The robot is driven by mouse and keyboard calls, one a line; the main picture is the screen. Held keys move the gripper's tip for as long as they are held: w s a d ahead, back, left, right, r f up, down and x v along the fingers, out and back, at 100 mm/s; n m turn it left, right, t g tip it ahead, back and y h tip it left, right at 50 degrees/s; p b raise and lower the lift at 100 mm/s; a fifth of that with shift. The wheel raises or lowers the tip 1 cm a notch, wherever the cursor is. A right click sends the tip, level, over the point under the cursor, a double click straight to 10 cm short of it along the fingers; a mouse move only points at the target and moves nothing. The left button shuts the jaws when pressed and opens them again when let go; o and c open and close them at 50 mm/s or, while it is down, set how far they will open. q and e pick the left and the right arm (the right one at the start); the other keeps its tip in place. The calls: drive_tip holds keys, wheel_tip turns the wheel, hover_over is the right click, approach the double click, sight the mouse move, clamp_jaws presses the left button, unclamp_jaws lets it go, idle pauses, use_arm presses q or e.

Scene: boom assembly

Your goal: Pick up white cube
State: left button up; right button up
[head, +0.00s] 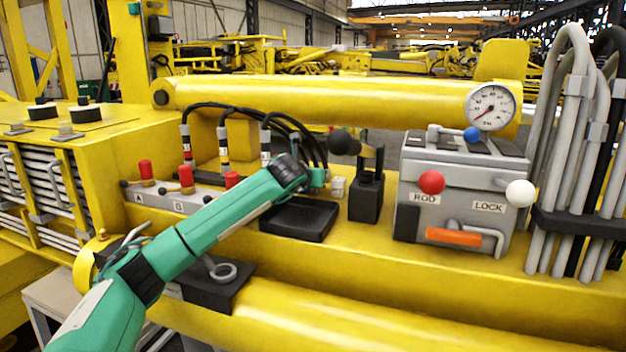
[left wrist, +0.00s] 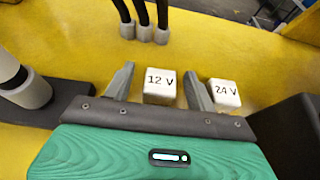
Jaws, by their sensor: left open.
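Two small white cubes stand on the yellow surface. In the left wrist view the white cube marked 12 V (left wrist: 160,88) lies between the two fingers of my left gripper (left wrist: 158,70), with gaps visible on both sides. The white cube marked 24 V (left wrist: 225,95) stands just outside the right finger. In the head view my left gripper (head: 318,178) reaches in from the lower left, and the white cubes (head: 338,186) show small just right of its tip; their labels cannot be read there. My left gripper is open. My right gripper is not in view.
A shallow black tray (head: 298,219) lies below my left gripper. A black lever block (head: 366,196) stands close right of the cubes. Black hoses (head: 215,106) arch behind. A grey control box (head: 462,185) with gauge and knobs is further right.

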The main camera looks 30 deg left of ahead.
use_arm(q)
drive_tip(key=c, duration=1.1)
drive_tip(key=shift+o, duration=0.2)
wheel_tip(320, 180, up, 20)
drive_tip(key=p, duration=0.6)
drive_tip(key=shift+p, duration=0.35)
drive_tip(key=shift+f, duration=0.1)
